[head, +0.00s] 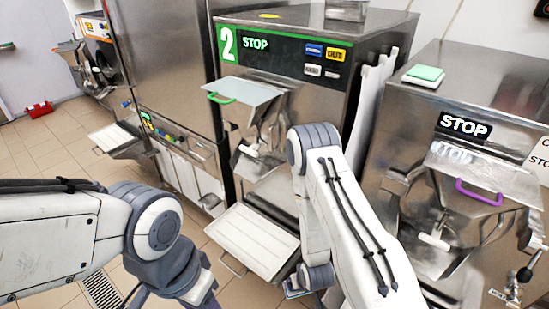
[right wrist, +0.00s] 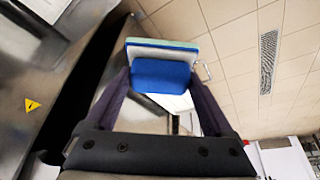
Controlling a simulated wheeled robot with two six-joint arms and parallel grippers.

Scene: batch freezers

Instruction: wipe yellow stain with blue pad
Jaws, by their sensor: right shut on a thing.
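A small yellow patch (head: 270,15), which looks like the stain, lies on the steel top of freezer number 2 (head: 330,20). In the right wrist view, the blue pad (right wrist: 160,76), with a pale green and white layer, sits between the two dark fingers of my right gripper (right wrist: 160,88). The gripper is shut on it. In the head view my right arm reaches down in front of the freezers, and its gripper is mostly hidden low behind the arm. A small blue edge (head: 297,290) shows there.
A green and white pad (head: 424,75) lies on top of the right freezer (head: 500,85), which has a purple-handled lid (head: 480,192). A pale tray (head: 253,238) juts out below freezer 2. Tiled floor (head: 50,160) is open at left. A red object (head: 39,109) lies there.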

